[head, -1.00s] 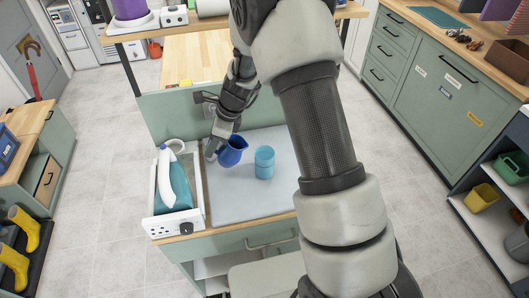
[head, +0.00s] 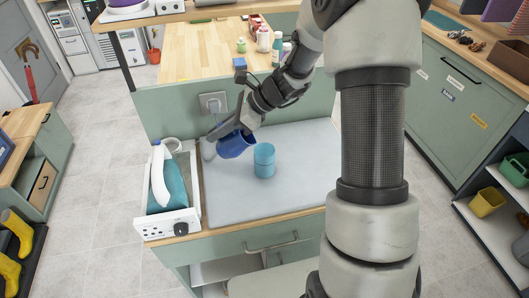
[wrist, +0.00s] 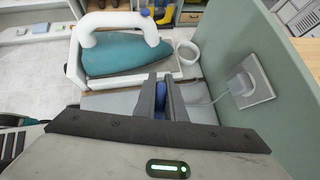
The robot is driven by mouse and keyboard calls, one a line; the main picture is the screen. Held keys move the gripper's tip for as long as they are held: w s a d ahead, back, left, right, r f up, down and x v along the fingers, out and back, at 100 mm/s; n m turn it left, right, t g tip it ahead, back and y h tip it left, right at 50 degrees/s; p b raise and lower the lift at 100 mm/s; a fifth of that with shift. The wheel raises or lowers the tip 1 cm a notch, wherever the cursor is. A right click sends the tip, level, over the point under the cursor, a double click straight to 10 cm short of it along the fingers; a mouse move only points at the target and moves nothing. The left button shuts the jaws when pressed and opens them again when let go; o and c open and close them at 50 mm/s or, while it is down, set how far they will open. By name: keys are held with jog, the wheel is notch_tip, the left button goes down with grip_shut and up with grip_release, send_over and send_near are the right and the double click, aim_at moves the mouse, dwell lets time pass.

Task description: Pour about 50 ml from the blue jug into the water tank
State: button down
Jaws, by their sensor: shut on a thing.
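The blue jug (head: 235,146) is held above the grey worktop, at the left of the light-blue cylinder in the head view. It looks tilted; its contents and any stream cannot be seen. In the wrist view a strip of the blue jug (wrist: 160,96) shows between the two dark fingers (wrist: 161,103); the rest is hidden. The light-blue cylinder (head: 264,161), which looks like the water tank, stands upright on the worktop, close to the jug.
A white tray (head: 168,226) with a teal and white iron (head: 167,183) stands left of the grey worktop (head: 290,190). A green panel (head: 170,117) with a wall socket (head: 213,103) rises behind. The worktop right of the cylinder is clear.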

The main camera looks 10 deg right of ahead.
jog(key=shift+d+r+y+b, duration=0.15)
jog(key=shift+r+y+b, duration=0.25)
jog(key=shift+b, duration=0.25)
jog(key=shift+s+d+r+t+y+b, duration=0.15)
jog(key=shift+d+r+y+b, duration=0.1)
jog(key=shift+r+y+b, duration=0.35)
jog(key=shift+d+r+t+y+b, duration=0.2)
jog(key=shift+r+y+b, duration=0.15)
jog(key=shift+b, duration=0.4)
jog(key=shift+s+d+r+t+y+b, duration=0.25)
jog(key=shift+d+r+y+b, duration=0.55)
jog(key=shift+b, duration=0.5)
dwell(0.5)
jog(key=shift+f, duration=0.1)
